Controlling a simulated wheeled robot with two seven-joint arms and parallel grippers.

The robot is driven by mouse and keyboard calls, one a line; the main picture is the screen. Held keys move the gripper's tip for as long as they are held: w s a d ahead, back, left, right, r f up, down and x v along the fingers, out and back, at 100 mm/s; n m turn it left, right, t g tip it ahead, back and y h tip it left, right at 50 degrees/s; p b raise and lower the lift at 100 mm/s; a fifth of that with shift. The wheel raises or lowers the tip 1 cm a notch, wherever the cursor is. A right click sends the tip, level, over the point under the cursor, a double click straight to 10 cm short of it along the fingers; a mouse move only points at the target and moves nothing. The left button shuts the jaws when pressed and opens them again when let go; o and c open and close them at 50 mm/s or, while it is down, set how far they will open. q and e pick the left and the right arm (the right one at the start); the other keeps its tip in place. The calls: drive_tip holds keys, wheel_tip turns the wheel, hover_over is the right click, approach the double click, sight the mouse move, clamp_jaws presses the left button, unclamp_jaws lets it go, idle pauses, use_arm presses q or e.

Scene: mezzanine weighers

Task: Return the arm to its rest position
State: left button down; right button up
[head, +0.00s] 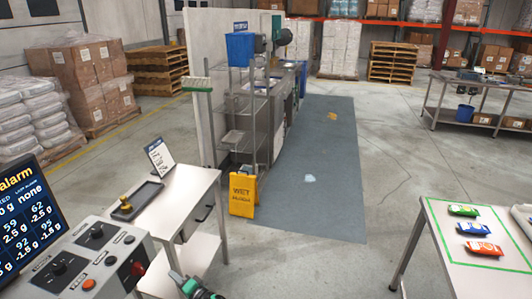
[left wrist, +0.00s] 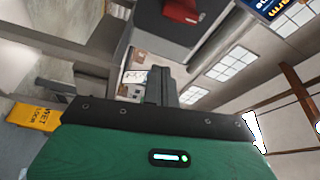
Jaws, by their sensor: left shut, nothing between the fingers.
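My left gripper (head: 184,282) shows at the bottom edge of the head view, just right of the control panel and in front of the small white table; only its green and dark end is seen. In the left wrist view its dark fingers (left wrist: 160,84) are together with nothing between them, beyond the green gripper body. That view is strongly tilted. My right gripper is not seen.
A control panel (head: 100,257) with knobs and a red button stands at the lower left, beside an alarm screen (head: 28,212). A white table (head: 190,183) holds a tray. A yellow wet floor sign (head: 243,194) stands behind. A table with colored packets (head: 440,215) is at right.

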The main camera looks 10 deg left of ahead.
use_arm(q)
drive_tip(key=s+d+f+m+t+h+b, duration=0.1)
drive_tip(key=s+d+f+h, duration=0.35)
drive_tip(key=f, duration=0.45)
drive_tip(key=s+d+f+m+t+h+b, duration=0.15)
drive_tip(key=s+d+f+h, duration=0.35)
drive_tip(key=f, duration=0.5)
drive_tip(key=s+d+f+m+t+h+b, duration=0.1)
drive_tip(key=s+d+f+t+h, duration=0.2)
drive_tip(key=s+f, duration=0.45)
drive_tip(key=s+d+f+n+g+h, duration=0.1)
drive_tip(key=s+f+g, duration=0.3)
drive_tip(key=s, duration=0.8)
drive_tip(key=s+d+f+n+g+h+b, duration=0.1)
drive_tip(key=s+f+g, duration=0.3)
drive_tip(key=s+f, duration=0.4)
drive_tip(key=s+d+f+n+g+h+b, duration=0.1)
drive_tip(key=s+f+g, duration=0.3)
drive_tip(key=s, duration=1.4)
drive_tip(key=shift+d+f+h, duration=0.65)
drive_tip(key=shift+f+h, duration=0.2)
drive_tip(key=shift+f, duration=0.1)
drive_tip(key=shift+s, duration=0.15)
